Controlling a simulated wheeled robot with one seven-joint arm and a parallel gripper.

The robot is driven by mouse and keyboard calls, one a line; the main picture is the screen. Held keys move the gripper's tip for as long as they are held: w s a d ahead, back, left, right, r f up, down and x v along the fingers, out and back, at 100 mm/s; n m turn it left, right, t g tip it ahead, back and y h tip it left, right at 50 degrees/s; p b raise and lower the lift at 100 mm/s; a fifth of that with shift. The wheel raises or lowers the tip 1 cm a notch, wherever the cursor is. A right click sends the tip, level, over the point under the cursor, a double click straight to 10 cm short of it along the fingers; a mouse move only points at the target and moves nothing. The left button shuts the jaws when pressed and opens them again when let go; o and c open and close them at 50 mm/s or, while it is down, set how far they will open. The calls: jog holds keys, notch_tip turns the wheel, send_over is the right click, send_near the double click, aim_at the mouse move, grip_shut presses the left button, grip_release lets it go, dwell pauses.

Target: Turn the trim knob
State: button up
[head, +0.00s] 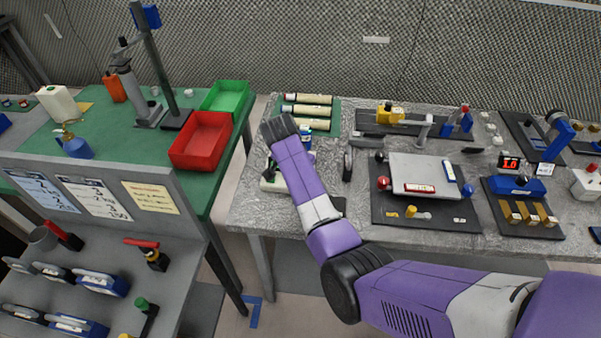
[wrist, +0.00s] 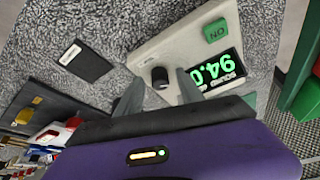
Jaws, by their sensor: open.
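The trim knob, a small black round knob (wrist: 160,77), stands on the face of a pale grey box (wrist: 150,52) in the wrist view. The box also has a green ON button (wrist: 215,31) and a lit display (wrist: 216,73) with green digits that look like 94.0, upside down. My gripper (wrist: 158,92) is open, with one grey finger on each side of the knob in the picture. I cannot tell whether either finger touches it. In the head view my arm hides the gripper and most of this box.
A black labelled plate (wrist: 86,60) lies on the speckled bench left of the box in the wrist view. In the head view, a red tray (head: 201,140) and a green tray (head: 226,96) stand left, and a plate fixture (head: 425,173) stands right.

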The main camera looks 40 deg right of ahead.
jog(key=w+b+v, duration=0.1)
jog(key=v, duration=0.6)
jog(key=shift+s+r, duration=0.4)
jog(key=shift+s, duration=0.15)
jog(key=shift+a, duration=0.1)
jog(key=w+d+r+n+t+h, duration=0.1)
jog(key=w+r+n+t+h, duration=0.1)
jog(key=w+r+n+t, duration=0.45)
jog(key=s+a+f+n+t+y+b, duration=0.35)
jog(key=s+a+n+t, duration=0.45)
jog(key=s+a, duration=0.8)
jog(key=s+a+y+b, duration=0.1)
jog(key=s+a, duration=0.2)
jog(key=s, duration=1.1)
jog(key=s+a+f+g+y, duration=0.1)
jog(key=s+a+y, duration=0.1)
jog(key=s, duration=1.3)
jog(key=shift+s+a+b, duration=0.3)
jog(key=shift+a+b, duration=0.05)
jog(key=shift+a, duration=0.35)
